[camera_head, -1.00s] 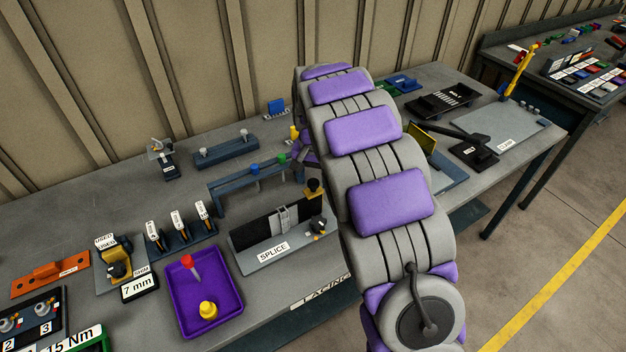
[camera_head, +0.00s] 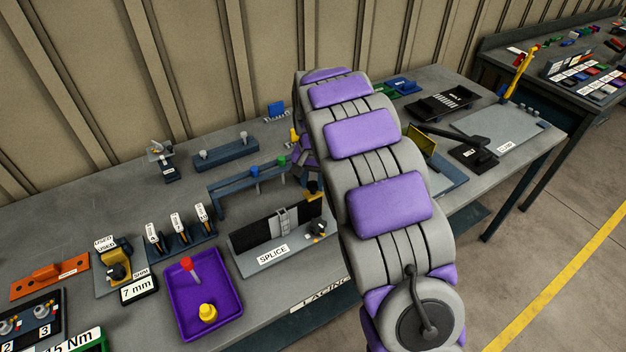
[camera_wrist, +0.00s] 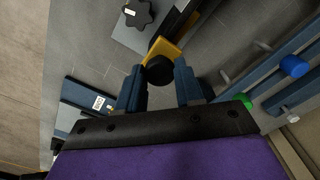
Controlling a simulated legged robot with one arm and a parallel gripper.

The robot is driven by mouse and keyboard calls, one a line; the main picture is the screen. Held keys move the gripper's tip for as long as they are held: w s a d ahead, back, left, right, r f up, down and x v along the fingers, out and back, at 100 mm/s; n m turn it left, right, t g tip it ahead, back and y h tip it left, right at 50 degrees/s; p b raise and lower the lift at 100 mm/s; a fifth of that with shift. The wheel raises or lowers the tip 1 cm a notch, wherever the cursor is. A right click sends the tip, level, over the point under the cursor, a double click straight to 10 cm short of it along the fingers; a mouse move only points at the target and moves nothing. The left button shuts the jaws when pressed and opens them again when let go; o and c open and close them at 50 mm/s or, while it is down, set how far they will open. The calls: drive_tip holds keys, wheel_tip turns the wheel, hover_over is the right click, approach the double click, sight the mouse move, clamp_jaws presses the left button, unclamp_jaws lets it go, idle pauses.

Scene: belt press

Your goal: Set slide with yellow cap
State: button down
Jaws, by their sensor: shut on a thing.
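A yellow block (camera_wrist: 163,51) with a round black knob (camera_wrist: 158,74) sits at the end of the splice station, by the dark strip. My gripper (camera_wrist: 158,68) has its two blue fingers around the knob in the wrist view and is shut on it. In the head view the gripper is mostly hidden behind my arm, and only part of the yellow block (camera_head: 314,209) shows. A rail carries a blue cap (camera_head: 255,171) and a green cap (camera_head: 282,161). A small yellow piece (camera_head: 294,135) stands behind it. I cannot tell which piece is the yellow-capped slide.
The splice plate (camera_head: 262,262) has a black star knob (camera_wrist: 138,12) close to the yellow block. A purple tray (camera_head: 233,300) holds a red-topped tool and a yellow-capped item (camera_head: 208,312). The rail with blue and green caps lies close to my gripper's right in the wrist view.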

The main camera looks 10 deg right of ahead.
idle(0.3)
drive_tip(key=shift+w+d+r+p, duration=0.1)
drive_tip(key=shift+d+r+p, duration=0.05)
drive_tip(key=shift+d+p, duration=0.2)
drive_tip(key=d+p, duration=0.1)
drive_tip(key=w+d, duration=0.1)
drive_tip(key=d, duration=0.1)
drive_tip(key=d+p, duration=0.1)
drive_tip(key=shift+w+d+p, duration=0.35)
drive_tip(key=c, duration=1.2)
unclamp_jaws()
drive_tip(key=o, duration=0.5)
drive_tip(key=shift+d, duration=0.25)
drive_tip(key=shift+c, duration=0.2)
